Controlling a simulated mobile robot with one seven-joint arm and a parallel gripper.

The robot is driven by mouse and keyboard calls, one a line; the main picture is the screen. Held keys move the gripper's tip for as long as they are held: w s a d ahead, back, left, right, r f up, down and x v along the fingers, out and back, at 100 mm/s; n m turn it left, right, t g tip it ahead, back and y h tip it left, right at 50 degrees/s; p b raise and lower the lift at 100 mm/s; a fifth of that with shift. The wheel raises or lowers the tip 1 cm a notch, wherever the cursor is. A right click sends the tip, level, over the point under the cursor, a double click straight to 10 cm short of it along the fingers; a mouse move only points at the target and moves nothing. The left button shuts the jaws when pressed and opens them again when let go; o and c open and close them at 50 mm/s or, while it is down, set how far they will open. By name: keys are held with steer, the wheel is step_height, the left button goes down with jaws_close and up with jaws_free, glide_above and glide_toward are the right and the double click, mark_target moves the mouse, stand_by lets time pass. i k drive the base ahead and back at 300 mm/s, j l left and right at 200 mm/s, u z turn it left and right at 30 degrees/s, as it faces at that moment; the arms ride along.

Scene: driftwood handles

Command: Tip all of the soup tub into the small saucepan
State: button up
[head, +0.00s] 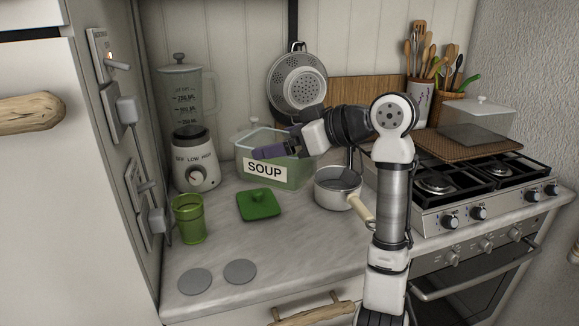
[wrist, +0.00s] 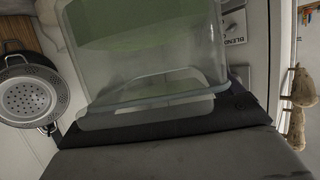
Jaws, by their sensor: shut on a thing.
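The soup tub (head: 291,174) is a clear, open box with green contents and a "SOUP" label, at the back of the counter. It looks upright and appears to rest on the counter. My gripper (head: 268,151) reaches over it from the right and is shut on its rim or handle; the exact grip is partly hidden. In the wrist view the tub (wrist: 150,65) fills the middle, with green contents inside, and the dark fingers lie across its near edge. The small saucepan (head: 336,190) stands right of the tub, its pale handle pointing to the front right. Its visible inside looks empty.
A green lid (head: 259,205) lies in front of the tub. A blender (head: 190,145) and a green cup (head: 189,219) stand left. The stove (head: 470,190) is right, with a clear box (head: 478,122) on a woven mat. The front counter holds two flat grey discs.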

mark_target(331, 193)
steer(key=i+l+z, duration=0.4)
steer(key=i+z, duration=0.15)
steer(key=i, duration=0.45)
